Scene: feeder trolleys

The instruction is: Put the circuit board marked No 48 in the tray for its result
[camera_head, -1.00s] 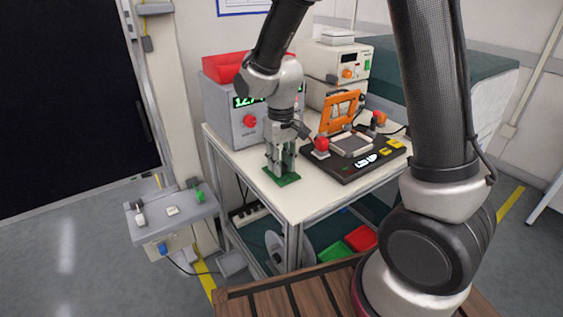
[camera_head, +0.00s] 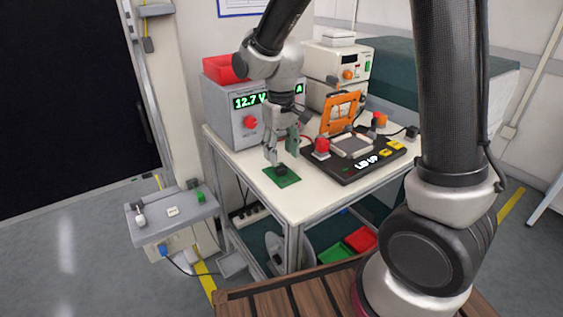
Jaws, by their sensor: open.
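A green circuit board (camera_head: 291,181) with a dark part on top lies flat on the white table near its front left edge. No number can be read on it. My gripper (camera_head: 281,158) is open just above the board, its fingers spread. I cannot tell whether the fingertips touch it. A green tray (camera_head: 334,252) and a red tray (camera_head: 361,239) sit side by side on the lower shelf under the table. A red bin (camera_head: 222,69) stands on top of the grey power supply.
A black test fixture (camera_head: 345,170) with its orange lid (camera_head: 341,113) raised reads "LID UP". The grey power supply (camera_head: 223,113) reads about 12.7 V. Another instrument (camera_head: 343,65) stands behind. A grey control stand (camera_head: 172,222) is at the left.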

